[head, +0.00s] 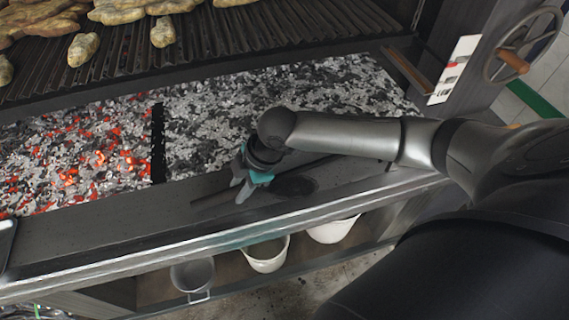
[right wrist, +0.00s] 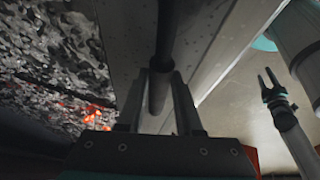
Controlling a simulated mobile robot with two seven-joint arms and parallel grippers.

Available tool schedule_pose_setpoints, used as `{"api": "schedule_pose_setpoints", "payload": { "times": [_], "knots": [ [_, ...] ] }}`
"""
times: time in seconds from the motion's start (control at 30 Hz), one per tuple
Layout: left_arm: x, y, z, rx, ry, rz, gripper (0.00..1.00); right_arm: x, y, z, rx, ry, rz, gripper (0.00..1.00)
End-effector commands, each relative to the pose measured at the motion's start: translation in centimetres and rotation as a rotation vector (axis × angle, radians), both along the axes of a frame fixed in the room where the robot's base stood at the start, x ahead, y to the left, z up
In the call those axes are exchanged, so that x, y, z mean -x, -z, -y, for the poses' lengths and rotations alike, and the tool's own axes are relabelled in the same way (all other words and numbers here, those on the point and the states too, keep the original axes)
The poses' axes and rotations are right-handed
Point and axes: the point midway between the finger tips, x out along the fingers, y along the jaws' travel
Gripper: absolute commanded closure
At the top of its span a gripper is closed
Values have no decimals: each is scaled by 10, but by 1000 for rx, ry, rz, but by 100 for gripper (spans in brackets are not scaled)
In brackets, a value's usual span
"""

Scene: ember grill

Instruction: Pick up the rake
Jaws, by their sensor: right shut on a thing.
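The rake's dark handle (head: 211,198) lies along the grey front ledge of the grill. In the right wrist view the handle (right wrist: 168,40) runs up between my fingers. My right gripper (head: 242,191) is shut on the handle, low over the ledge; its fingers also show in the right wrist view (right wrist: 160,92). The rake's head cannot be made out clearly. My left gripper (right wrist: 268,81) shows at the right of the right wrist view, empty, with its fingers apart and away from the rake.
A bed of ash and glowing coals (head: 80,150) lies behind the ledge (head: 110,215), split by a dark divider (head: 158,143). The grate (head: 270,35) with food is above. Pots (head: 265,256) stand on the shelf below. A handwheel (head: 522,45) is at right.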

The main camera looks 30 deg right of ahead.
Motion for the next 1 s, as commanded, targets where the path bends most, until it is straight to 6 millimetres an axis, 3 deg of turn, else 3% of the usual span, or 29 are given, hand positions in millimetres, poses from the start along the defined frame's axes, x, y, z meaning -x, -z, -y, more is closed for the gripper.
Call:
{"api": "schedule_pose_setpoints", "payload": {
  "times": [0.37,0.57,0.77,1.0],
  "knots": [
    [0,-1,0,0,0,-1,50,-1,-3,0,0,0,4,100],
    [0,-5,0,-1,0,-1,50,-2,-21,0,-1,-1,7,100],
    [0,-16,-1,-1,0,-1,50,-2,-65,0,0,-2,10,100],
    [0,-32,-1,-1,-1,-1,50,-2,-135,0,-1,-1,10,100]
  ]
}}
